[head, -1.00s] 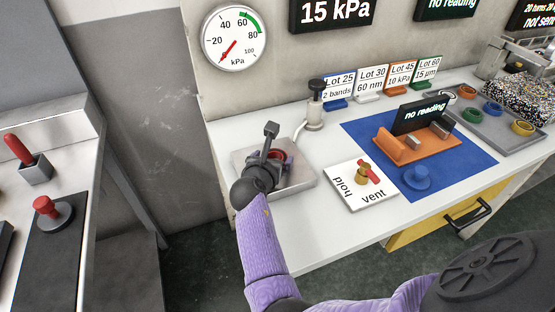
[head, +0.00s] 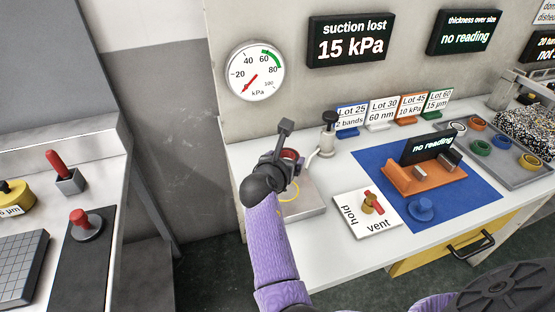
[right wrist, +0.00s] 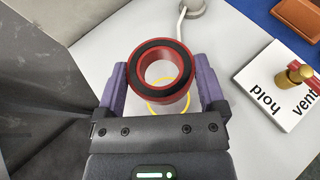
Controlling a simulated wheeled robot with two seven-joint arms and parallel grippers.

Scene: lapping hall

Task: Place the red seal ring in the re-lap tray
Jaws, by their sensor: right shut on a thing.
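The red seal ring (head: 291,154) is held in my right gripper (head: 281,163), above the grey plate (head: 313,198) at the left end of the white bench. In the right wrist view the ring (right wrist: 137,89) sits between the two purple fingers, its black-faced end towards the camera. A yellow circle (head: 289,192) shows on the plate below it. My left gripper is not in view. No tray in view carries a readable re-lap label. A grey tray (head: 513,174) with several coloured rings stands at the right.
A hold/vent valve (head: 369,205) and a blue mat (head: 450,206) with an orange gauge block (head: 400,182) lie right of the plate. A black-topped post (head: 328,136) stands behind. Displays read "suction lost 15 kPa" and "no reading". A second bench is at the left.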

